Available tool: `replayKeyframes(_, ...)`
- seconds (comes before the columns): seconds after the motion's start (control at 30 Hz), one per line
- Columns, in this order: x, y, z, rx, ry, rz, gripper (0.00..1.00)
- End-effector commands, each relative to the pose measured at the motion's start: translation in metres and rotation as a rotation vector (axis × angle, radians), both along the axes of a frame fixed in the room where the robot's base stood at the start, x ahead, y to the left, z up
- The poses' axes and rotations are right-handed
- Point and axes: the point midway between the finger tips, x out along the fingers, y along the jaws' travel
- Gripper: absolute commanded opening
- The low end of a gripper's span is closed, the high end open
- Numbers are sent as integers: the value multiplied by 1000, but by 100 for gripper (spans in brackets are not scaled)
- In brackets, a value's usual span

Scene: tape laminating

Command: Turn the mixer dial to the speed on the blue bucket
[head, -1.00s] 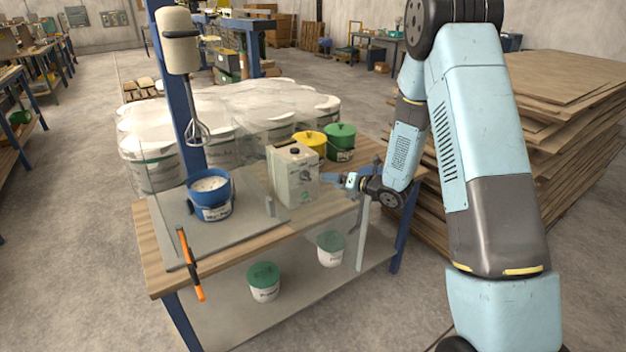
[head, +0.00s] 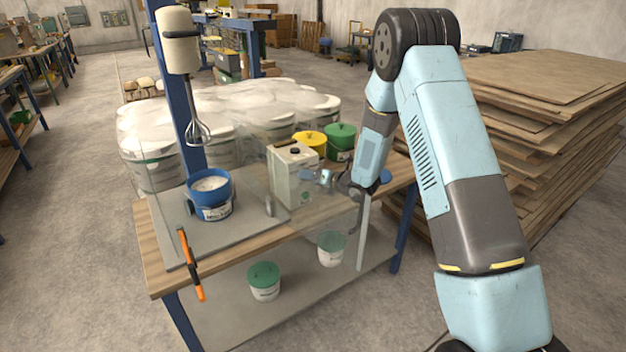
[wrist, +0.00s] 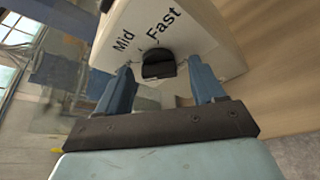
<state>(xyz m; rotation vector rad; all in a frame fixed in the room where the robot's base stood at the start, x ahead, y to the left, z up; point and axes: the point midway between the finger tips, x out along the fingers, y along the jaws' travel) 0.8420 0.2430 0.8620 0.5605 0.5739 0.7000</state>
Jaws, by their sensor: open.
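The cream mixer control box (head: 283,180) stands on the bench. Its black dial (wrist: 158,66) shows in the wrist view, with the words "Mid" and "Fast" printed on the face beside it. My gripper (wrist: 161,70) is open, with one finger on each side of the dial and a gap showing; contact cannot be told. The dial's pointer setting is unclear. The blue bucket (head: 222,192) holds pale material and carries a white label (head: 216,213), too small to read.
The mixer (head: 181,50) hangs on a blue post, its whisk (head: 199,130) above the bucket. A clear panel stands near the box. Yellow (head: 312,140) and green (head: 341,141) buckets stand behind it. An orange-handled tool (head: 190,265) lies at the bench edge. Stacked boards (head: 560,110) rise at right.

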Motion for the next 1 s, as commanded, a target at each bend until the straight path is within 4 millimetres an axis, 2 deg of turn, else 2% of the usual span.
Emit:
replayKeyframes(0.07, 0, 0, 0, 0, 0, 0, 66)
replayKeyframes(0.63, 0, -2, 0, -1, 1, -2, 12)
replayKeyframes(1.0, 1, -4, -2, 54, 41, -6, 12)
